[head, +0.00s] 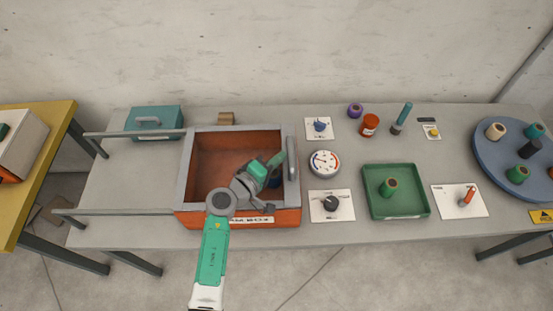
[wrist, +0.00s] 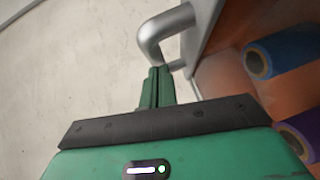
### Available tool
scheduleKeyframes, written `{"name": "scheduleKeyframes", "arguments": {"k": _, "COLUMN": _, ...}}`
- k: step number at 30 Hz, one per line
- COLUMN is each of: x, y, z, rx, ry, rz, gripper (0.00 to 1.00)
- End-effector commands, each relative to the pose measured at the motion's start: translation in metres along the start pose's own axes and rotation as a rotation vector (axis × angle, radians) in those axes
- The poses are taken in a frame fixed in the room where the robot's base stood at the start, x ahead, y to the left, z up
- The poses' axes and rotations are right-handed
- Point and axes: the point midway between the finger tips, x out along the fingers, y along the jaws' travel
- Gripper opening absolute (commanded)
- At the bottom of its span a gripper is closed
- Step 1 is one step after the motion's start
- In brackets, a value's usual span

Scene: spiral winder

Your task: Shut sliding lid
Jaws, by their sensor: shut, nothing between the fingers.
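An orange box (head: 235,217) with a grey rim stands on the table, its top open and its inside showing. Two grey rails (head: 133,134) run left from it. A grey bar handle (head: 292,165) is at the box's right edge; a grey handle also shows close up in the wrist view (wrist: 150,35). I cannot clearly make out the lid panel. My gripper (head: 281,157) is shut and empty over the box's right side, just left of the handle. In the wrist view its fingertips (wrist: 159,70) are close to the handle; contact cannot be told.
A blue spool (wrist: 278,52) and a purple spool (wrist: 302,138) are inside the box. A gauge (head: 324,163), a knob card (head: 318,208) and a green tray (head: 375,210) stand right of it. A teal box (head: 156,118) is behind the rear rail.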

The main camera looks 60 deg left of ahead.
Motion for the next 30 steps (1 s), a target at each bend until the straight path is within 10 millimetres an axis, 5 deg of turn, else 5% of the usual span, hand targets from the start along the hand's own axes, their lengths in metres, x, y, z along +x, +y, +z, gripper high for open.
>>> {"name": "scheduleKeyframes", "arguments": {"k": 5, "x": -0.015, "y": 0.000, "z": -0.012, "rx": 0.003, "ry": -0.008, "rz": 0.000, "gripper": 0.00}}
{"name": "scheduleKeyframes", "arguments": {"k": 8, "x": -0.036, "y": -0.001, "z": -0.027, "rx": 0.003, "ry": -0.008, "rz": -0.003, "gripper": 0.00}}
{"name": "scheduleKeyframes", "arguments": {"k": 18, "x": -0.116, "y": -0.001, "z": -0.027, "rx": 0.003, "ry": -0.008, "rz": -0.002, "gripper": 0.00}}
{"name": "scheduleKeyframes", "arguments": {"k": 30, "x": -0.129, "y": -0.001, "z": -0.027, "rx": 0.003, "ry": -0.008, "rz": -0.001, "gripper": 0.00}}
